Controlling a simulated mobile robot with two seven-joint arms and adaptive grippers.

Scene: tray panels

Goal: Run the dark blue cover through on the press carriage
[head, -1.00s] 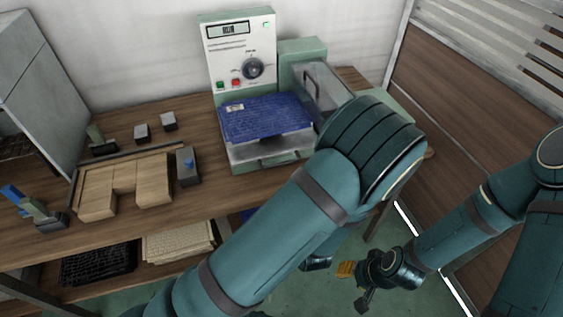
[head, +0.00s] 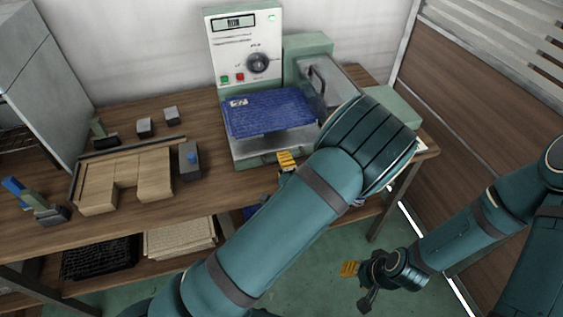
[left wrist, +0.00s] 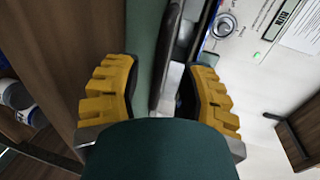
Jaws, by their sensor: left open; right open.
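The dark blue cover (head: 280,106), with a small pale label, lies on the press carriage (head: 262,152) in the head view. My left gripper (head: 287,162) is at the carriage's front edge; one yellow finger shows and the rest is hidden behind my arm. In the left wrist view my left gripper (left wrist: 165,98) is open, with a dark bar and a grey metal piece beyond its fingers; I cannot tell whether it touches them. My right gripper (head: 357,284) is open, low over the floor, away from the bench.
The press's control panel (head: 243,48) stands behind the carriage, with a raised plate and dark handle (head: 317,80) at right. A wooden block fixture (head: 124,180) and small grey blocks sit left on the bench. Paper stacks (head: 180,238) lie on the lower shelf.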

